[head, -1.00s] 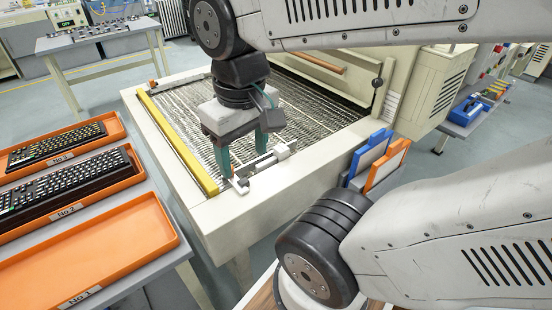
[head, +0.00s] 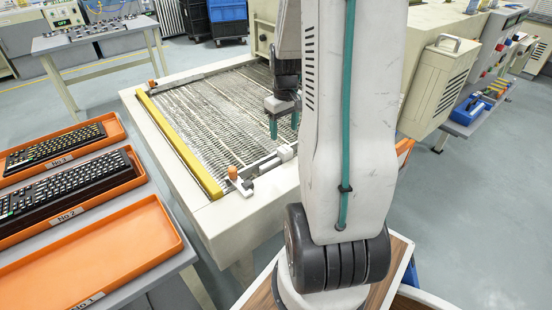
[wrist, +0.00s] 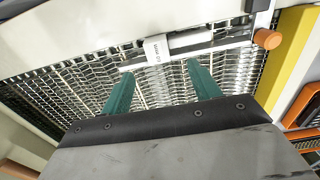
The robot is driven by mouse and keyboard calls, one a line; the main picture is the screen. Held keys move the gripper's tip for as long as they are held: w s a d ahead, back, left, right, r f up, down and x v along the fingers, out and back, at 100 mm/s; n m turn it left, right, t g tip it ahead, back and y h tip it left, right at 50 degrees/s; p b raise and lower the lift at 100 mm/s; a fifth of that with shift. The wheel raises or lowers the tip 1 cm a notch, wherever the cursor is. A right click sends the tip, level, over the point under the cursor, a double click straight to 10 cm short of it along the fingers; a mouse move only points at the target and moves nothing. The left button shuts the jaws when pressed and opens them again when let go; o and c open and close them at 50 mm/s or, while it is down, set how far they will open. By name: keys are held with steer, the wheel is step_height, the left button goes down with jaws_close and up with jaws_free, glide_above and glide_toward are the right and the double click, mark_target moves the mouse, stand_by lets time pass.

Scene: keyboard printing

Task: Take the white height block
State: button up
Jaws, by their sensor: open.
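A small white block with dark printing (wrist: 157,49) sits on the rail at the near edge of the conveyor, and I take it to be the white height block. In the head view this white block (head: 287,152) is at the right part of the rail. My gripper (head: 284,124) is over the mesh, behind the block in the picture. In the wrist view its two green fingers (wrist: 160,74) are spread apart with nothing between them. The block lies just beyond the fingertips, with no clear contact.
The mesh conveyor (head: 205,120) has a yellow bar (head: 180,145) on its left and an orange knob (head: 233,173) at the rail's left end. Orange trays, one empty (head: 110,250) and others with keyboards, stand at left. My arm hides the conveyor's right side.

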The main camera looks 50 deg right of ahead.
mark_target(285, 149)
steer(key=f, duration=0.7)
steer(key=shift+d+f, duration=0.3)
jaws_close()
